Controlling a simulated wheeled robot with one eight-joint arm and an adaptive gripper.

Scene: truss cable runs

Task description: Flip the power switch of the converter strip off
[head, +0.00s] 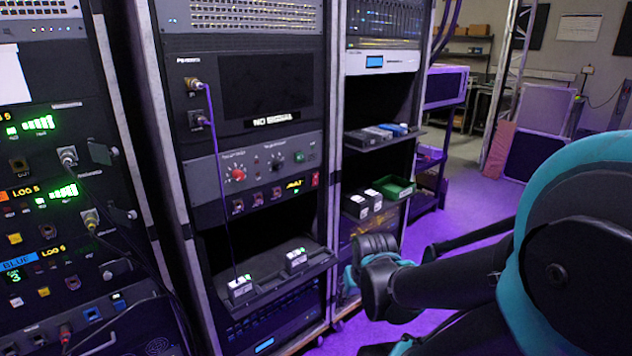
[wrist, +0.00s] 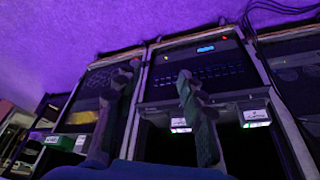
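The strip I take for the converter strip is a grey shelf (head: 268,286) low in the middle rack. It carries two small white-faced boxes, a left one (head: 240,288) with a cable and a right one (head: 296,258). Both show small green lights. Higher up, a grey panel has a red rocker-like switch (head: 315,179) at its right end; I cannot tell which switch is the strip's. The wrist view looks upside down, with the boxes (wrist: 256,119) beyond my gripper (wrist: 160,68). Its fingers are apart, nothing visible between them. Fingertips are unclear in the head view.
The left rack (head: 60,170) has lit panels and hanging cables. The right rack has a shelf with a green box (head: 393,187) and white-faced boxes (head: 363,204). A thin purple cable (head: 221,190) hangs in front of the middle rack. Purple floor (head: 470,235) lies open at right.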

